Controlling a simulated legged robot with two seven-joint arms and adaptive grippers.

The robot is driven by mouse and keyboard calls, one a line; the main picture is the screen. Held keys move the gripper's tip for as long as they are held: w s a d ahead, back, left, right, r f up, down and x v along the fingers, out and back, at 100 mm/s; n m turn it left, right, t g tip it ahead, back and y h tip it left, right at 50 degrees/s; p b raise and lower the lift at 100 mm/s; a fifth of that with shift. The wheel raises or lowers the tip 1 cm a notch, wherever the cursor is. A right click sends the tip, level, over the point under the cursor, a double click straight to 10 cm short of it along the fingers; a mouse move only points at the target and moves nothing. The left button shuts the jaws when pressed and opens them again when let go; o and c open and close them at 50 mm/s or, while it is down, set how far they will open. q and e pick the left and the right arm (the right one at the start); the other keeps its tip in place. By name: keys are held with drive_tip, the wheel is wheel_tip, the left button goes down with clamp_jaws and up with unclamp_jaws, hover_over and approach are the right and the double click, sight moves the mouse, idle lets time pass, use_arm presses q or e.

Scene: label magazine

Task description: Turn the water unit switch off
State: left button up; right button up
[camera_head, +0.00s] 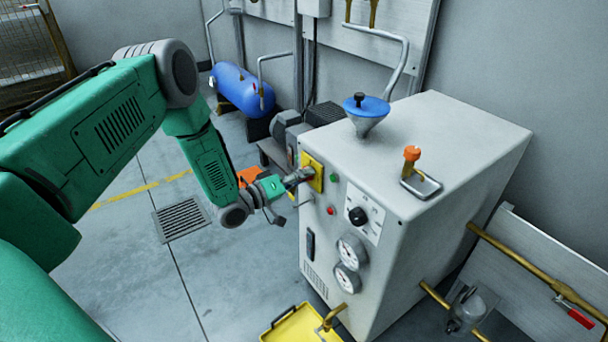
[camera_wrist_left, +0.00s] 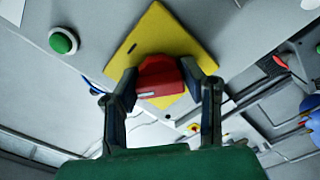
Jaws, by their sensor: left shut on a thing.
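The water unit (camera_head: 400,150) is a pale grey cabinet right of centre in the head view. Its switch is a red knob (camera_wrist_left: 160,78) on a yellow square plate (camera_wrist_left: 158,40), seen in the left wrist view. The yellow plate (camera_head: 312,172) also shows on the cabinet's left face in the head view, where the knob is mostly hidden by my gripper. My left gripper (camera_head: 300,178) reaches the plate from the left. In the wrist view its two fingers (camera_wrist_left: 165,88) are shut on the red knob, one on each side. My right gripper is in neither view.
A green button (camera_wrist_left: 63,40) sits beside the plate. The cabinet front also carries a black dial (camera_head: 357,215) and gauges (camera_head: 350,250). A blue funnel (camera_head: 366,106) and an orange-topped valve (camera_head: 411,155) stand on top. A yellow tray (camera_head: 290,328) lies on the floor below.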

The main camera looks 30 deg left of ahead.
use_arm(q)
drive_tip(key=n, duration=0.3)
drive_tip(key=shift+s+a+f+n, duration=0.15)
drive_tip(key=shift+f+n, duration=0.1)
drive_tip(key=shift+n, duration=1.85)
drive_tip(key=o, duration=1.1)
drive_tip(key=shift+c, duration=0.2)
drive_tip(key=shift+o, duration=0.5)
drive_tip(key=shift+a, duration=0.1)
